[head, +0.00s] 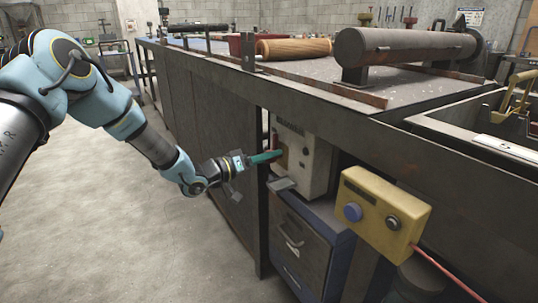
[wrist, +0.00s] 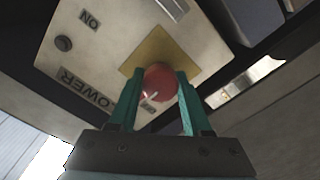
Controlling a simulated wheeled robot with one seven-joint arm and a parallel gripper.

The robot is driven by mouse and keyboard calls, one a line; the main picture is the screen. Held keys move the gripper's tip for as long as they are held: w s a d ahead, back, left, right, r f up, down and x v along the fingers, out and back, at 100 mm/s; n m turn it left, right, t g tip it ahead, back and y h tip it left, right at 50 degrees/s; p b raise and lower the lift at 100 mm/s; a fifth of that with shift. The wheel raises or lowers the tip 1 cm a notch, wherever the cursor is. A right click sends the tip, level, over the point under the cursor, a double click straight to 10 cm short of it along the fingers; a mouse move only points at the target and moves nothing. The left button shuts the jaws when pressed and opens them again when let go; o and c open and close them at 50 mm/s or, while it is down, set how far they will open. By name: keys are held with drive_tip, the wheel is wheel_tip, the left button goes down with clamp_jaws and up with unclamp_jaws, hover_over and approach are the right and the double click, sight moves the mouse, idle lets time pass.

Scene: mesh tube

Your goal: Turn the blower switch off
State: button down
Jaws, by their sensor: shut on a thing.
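The blower box (head: 303,157) is a pale panel under the bench, on top of a drawer cabinet. In the wrist view its face (wrist: 105,50) appears upside down, with labels reading "ON" and "BLOWER". The blower switch (wrist: 160,82) has a red rounded end in front of a yellow plate (wrist: 158,50). My gripper (wrist: 160,88) has its two green fingers on either side of the red end, shut on it. In the head view my gripper (head: 272,156) reaches the box's left side, and the switch is mostly hidden there.
A yellow control box (head: 375,215) with a blue and a black button hangs on the bench front, right of the blower box. The drawer cabinet (head: 303,245) stands below. The bench edge (head: 330,95) overhangs the box. Open floor (head: 130,240) lies to the left.

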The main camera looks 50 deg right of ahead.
drive_tip(key=shift+f, duration=0.15)
drive_tip(key=shift+c, duration=1.7)
unclamp_jaws()
drive_tip(key=v, duration=1.1)
drive_tip(key=shift+d, duration=0.1)
